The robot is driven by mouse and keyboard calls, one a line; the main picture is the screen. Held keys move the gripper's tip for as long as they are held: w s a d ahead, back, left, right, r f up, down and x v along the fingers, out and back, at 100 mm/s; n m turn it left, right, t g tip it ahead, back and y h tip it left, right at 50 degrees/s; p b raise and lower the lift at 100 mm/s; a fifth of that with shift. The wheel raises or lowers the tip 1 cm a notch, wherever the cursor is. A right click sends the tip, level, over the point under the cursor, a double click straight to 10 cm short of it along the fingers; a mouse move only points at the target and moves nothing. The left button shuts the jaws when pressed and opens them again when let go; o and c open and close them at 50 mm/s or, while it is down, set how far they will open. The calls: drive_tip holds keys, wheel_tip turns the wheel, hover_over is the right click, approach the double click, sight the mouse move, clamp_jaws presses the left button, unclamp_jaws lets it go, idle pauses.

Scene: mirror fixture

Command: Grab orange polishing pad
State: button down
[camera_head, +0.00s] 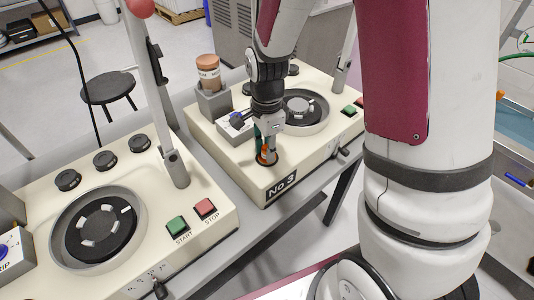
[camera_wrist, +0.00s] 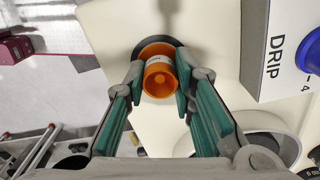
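The orange polishing pad (camera_wrist: 160,77) shows in the wrist view as a short orange cylinder with a pale label band, at a dark round spot (camera_wrist: 150,48) on the cream machine top. My gripper (camera_wrist: 160,75) has its two green-padded fingers drawn in, one on each side of the orange piece and flush with its edges. In the head view my gripper (camera_head: 266,150) points down at the front corner of the machine marked No 3 (camera_head: 230,150). Only a little of the orange piece (camera_head: 264,152) shows there between the fingers.
A DRIP box (camera_wrist: 275,50) is close to the right finger. A second machine (camera_head: 200,225) with a turntable (camera_head: 100,228) is at the left. A black stool (camera_head: 108,88) stands behind.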

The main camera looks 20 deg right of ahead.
drive_tip(key=shift+r, duration=0.15)
drive_tip(key=shift+r, duration=0.6)
wheel_tip(320, 180, up, 2)
drive_tip(key=shift+r, duration=0.2)
drive_tip(key=s+d+p, duration=0.2)
drive_tip(key=s+p, duration=0.2)
drive_tip(key=s, duration=0.3)
drive_tip(key=s+d+r+p, duration=0.1)
drive_tip(key=s+d+p, duration=0.1)
drive_tip(key=s, duration=0.6)
drive_tip(key=shift+s+d+r+p, duration=0.15)
drive_tip(key=shift+d+p, duration=0.1)
drive_tip(key=shift+p, duration=0.6)
